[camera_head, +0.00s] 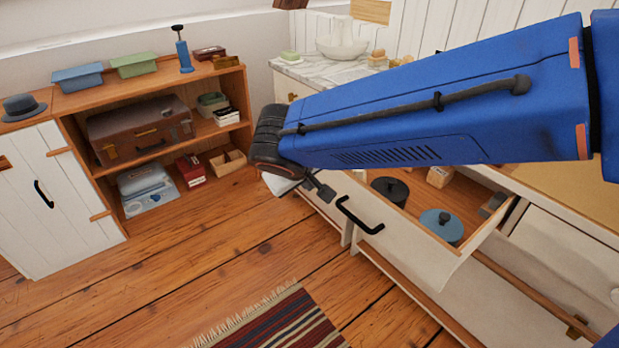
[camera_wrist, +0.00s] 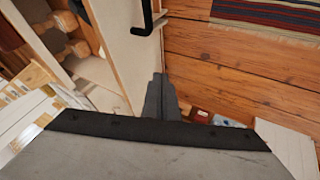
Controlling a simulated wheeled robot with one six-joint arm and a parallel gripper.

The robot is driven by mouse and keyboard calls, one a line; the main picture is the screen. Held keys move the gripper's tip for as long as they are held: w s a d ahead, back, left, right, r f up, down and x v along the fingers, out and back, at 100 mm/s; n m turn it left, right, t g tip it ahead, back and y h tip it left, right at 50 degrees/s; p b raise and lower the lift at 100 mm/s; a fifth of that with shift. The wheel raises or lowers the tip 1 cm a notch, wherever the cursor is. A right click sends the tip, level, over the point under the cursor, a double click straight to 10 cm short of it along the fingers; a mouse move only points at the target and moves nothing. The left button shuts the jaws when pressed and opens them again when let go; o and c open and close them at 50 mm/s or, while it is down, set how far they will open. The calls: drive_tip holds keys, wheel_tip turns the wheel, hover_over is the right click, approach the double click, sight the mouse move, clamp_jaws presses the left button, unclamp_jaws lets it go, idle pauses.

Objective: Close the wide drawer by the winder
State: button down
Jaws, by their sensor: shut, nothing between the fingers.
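A wide drawer (camera_head: 405,236) with a white front and black bar handle (camera_head: 360,217) stands pulled out of the white cabinet at the right. It holds a dark round lidded pot (camera_head: 390,190) and a blue round lidded one (camera_head: 441,226). My gripper (camera_head: 322,190) is shut and empty, near the left end of the drawer front; my arm hides part of it. In the wrist view my closed fingers (camera_wrist: 160,98) point beside the drawer front (camera_wrist: 125,45), with its handle (camera_wrist: 143,20) above. I cannot tell whether they touch it. I cannot clearly identify a winder.
A wooden shelf unit (camera_head: 85,100) with a brown suitcase (camera_head: 140,130) and several boxes stands at the left. A striped rug (camera_head: 275,325) lies on the plank floor. A basin (camera_head: 342,46) sits on the marble top behind my arm.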

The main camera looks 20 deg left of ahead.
sight(325, 182)
drive_tip(key=shift+w+d+f, duration=0.4)
drive_tip(key=shift+w+f, duration=0.35)
drive_tip(key=shift+w, duration=0.35)
drive_tip(key=shift+w+d+f, duration=0.45)
drive_tip(key=shift+w+f, duration=0.35)
drive_tip(key=shift+w, duration=0.3)
drive_tip(key=shift+w+d+f, duration=0.4)
drive_tip(key=shift+w+f, duration=0.35)
drive_tip(key=shift+w, duration=0.35)
drive_tip(key=w+d, duration=0.5)
drive_tip(key=w, duration=0.2)
drive_tip(key=w+d, duration=0.5)
drive_tip(key=w, duration=0.1)
drive_tip(key=w+d, duration=0.6)
drive_tip(key=w, duration=0.1)
drive_tip(key=shift+w, duration=0.3)
drive_tip(key=shift+w+d, duration=0.45)
drive_tip(key=shift+w, duration=0.05)
drive_tip(key=shift+w+r, duration=0.1)
